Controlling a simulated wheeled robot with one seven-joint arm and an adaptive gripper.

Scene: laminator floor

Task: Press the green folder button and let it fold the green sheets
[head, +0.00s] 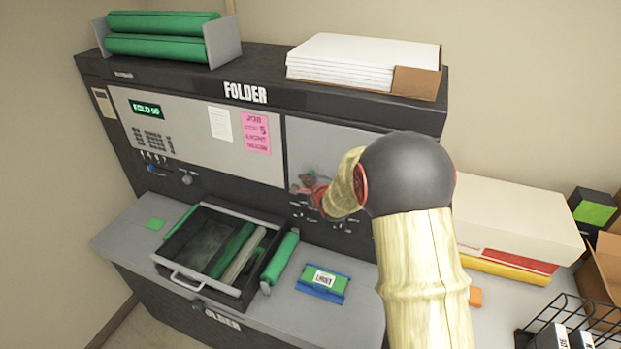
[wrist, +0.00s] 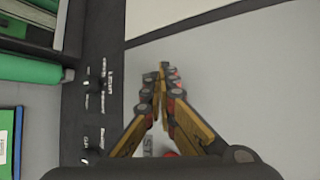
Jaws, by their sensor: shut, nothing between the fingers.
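The folder machine (head: 190,130) has a grey front with a keypad and a lit green display. My gripper (head: 305,187) is at the right part of this front, its fingers closed together and empty. In the wrist view the closed fingertips (wrist: 163,70) are over the grey panel (wrist: 230,80), touching or very near it; I cannot tell which. I cannot make out the green button; the fingers cover part of the panel. A red round part (wrist: 170,155) and a partly hidden label show between the fingers.
An open black tray (head: 178,272) holds green and pale rolls, with a green roll (head: 280,258) beside it. A green-and-blue labelled pad (head: 323,281) lies on the counter. White paper (head: 362,58) and green rolls (head: 155,45) sit on top.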

